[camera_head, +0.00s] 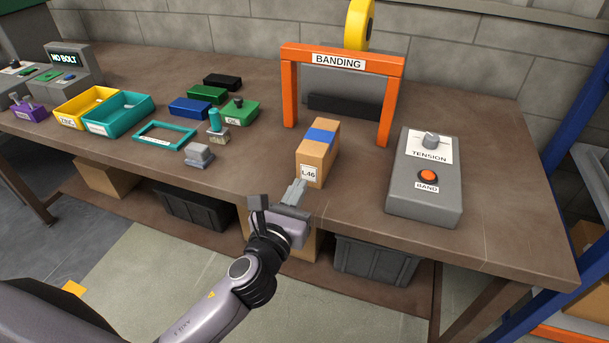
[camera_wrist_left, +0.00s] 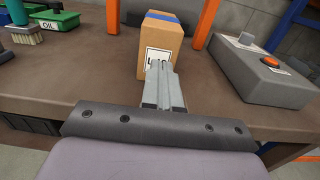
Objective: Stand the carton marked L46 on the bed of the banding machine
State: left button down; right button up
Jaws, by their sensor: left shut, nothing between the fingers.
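The carton marked L46 (camera_head: 316,158) is a brown box with a blue band on top. It stands upright on the bench, at the front of the orange arch of the banding machine (camera_head: 341,61). I cannot make out a separate bed under it. My left gripper (camera_head: 299,184) is shut and empty, its fingertips just in front of the carton's labelled face. In the left wrist view the shut fingers (camera_wrist_left: 159,68) cover part of the label on the carton (camera_wrist_left: 162,38); I cannot tell whether they touch it. My right gripper is not in view.
A grey control box (camera_head: 424,190) with a tension knob and an orange button stands right of the carton. A grey block (camera_head: 199,155), a brush (camera_head: 216,130), and yellow and teal trays (camera_head: 117,115) lie to the left. Dark crates (camera_head: 372,262) stand below the bench.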

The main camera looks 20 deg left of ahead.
aim_at(310, 168)
pick_arm(q)
jog(key=shift+w+d, duration=0.1)
jog(key=shift+w, duration=2.05)
